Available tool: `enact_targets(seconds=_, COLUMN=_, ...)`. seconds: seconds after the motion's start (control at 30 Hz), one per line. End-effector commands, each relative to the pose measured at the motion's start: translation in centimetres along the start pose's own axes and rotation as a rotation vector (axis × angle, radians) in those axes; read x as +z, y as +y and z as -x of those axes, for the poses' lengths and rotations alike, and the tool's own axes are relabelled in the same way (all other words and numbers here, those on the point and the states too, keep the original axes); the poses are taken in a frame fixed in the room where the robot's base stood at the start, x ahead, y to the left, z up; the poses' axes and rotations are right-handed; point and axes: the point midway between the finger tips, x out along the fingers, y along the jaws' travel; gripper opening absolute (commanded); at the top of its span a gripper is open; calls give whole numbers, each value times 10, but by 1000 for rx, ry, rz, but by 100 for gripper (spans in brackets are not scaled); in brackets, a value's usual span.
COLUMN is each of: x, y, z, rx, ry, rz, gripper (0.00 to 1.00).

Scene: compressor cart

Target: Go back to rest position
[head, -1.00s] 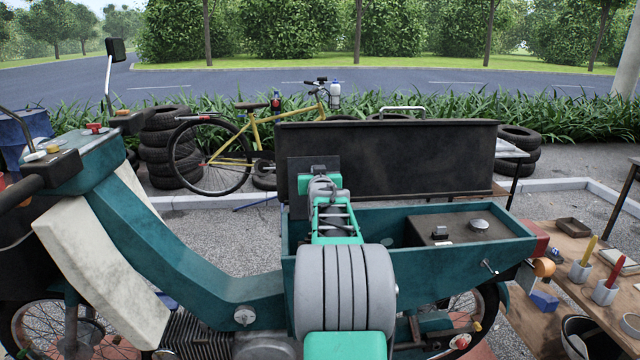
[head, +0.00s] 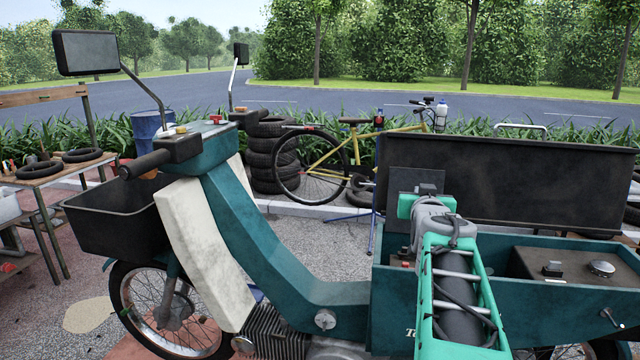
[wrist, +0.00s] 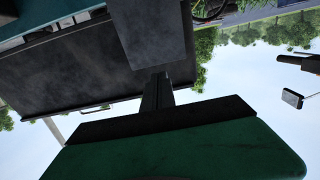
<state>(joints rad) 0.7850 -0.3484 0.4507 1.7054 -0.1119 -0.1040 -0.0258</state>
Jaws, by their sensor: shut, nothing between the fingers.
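My gripper shows in the wrist view (wrist: 157,82) as a narrow dark pair of fingers, shut and empty. A green body with a dark band lies behind them at the bottom of that view. The fingertips overlap the edge of a small dark upright panel (wrist: 152,35); I cannot tell whether they touch it. The same panel shows in the head view (head: 415,184), in front of the raised black lid (head: 510,185). In the head view my arm reaches forward over the teal box (head: 550,283), and its far end hides the fingers.
The teal cart's frame (head: 250,235) with a cream leg shield (head: 203,250) stands left of my arm. A black basket (head: 112,220), handlebar and mirror (head: 85,52) are farther left. A yellow bicycle (head: 325,162) and stacked tyres (head: 272,160) stand behind. A workbench (head: 45,172) is at far left.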

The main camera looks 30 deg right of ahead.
Motion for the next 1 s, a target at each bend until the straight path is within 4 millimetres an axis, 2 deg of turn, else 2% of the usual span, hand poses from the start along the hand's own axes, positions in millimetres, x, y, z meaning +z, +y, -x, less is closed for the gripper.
enact_targets(seconds=0.07, x=14, y=-34, z=10, rx=-52, ry=-68, rz=7, gripper=0)
enact_targets(seconds=0.17, x=54, y=-95, z=39, rx=-150, ry=-224, rz=34, gripper=0)
enact_targets(seconds=0.2, x=74, y=-119, z=57, rx=-192, ry=-299, rz=51, gripper=0)
enact_targets(seconds=0.27, x=104, y=-152, z=88, rx=-254, ry=-411, rz=84, gripper=0)
enact_targets(seconds=0.3, x=123, y=-172, z=111, rx=-294, ry=-484, rz=110, gripper=0)
enact_targets(seconds=0.37, x=153, y=-195, z=148, rx=-350, ry=-595, rz=155, gripper=0)
enact_targets(seconds=0.43, x=187, y=-214, z=197, rx=-411, ry=-725, rz=218, gripper=0)
enact_targets(seconds=0.5, x=218, y=-224, z=246, rx=-465, ry=-846, rz=289, gripper=0)
enact_targets(seconds=0.6, x=252, y=-224, z=305, rx=-516, ry=-990, rz=384, gripper=0)
enact_targets(seconds=0.7, x=272, y=-218, z=341, rx=-542, ry=-1078, rz=449, gripper=0)
enact_targets(seconds=0.8, x=280, y=-213, z=352, rx=-549, ry=-1110, rz=474, gripper=0)
enact_targets(seconds=1.0, x=281, y=-213, z=352, rx=-548, ry=-1113, rz=474, gripper=0)
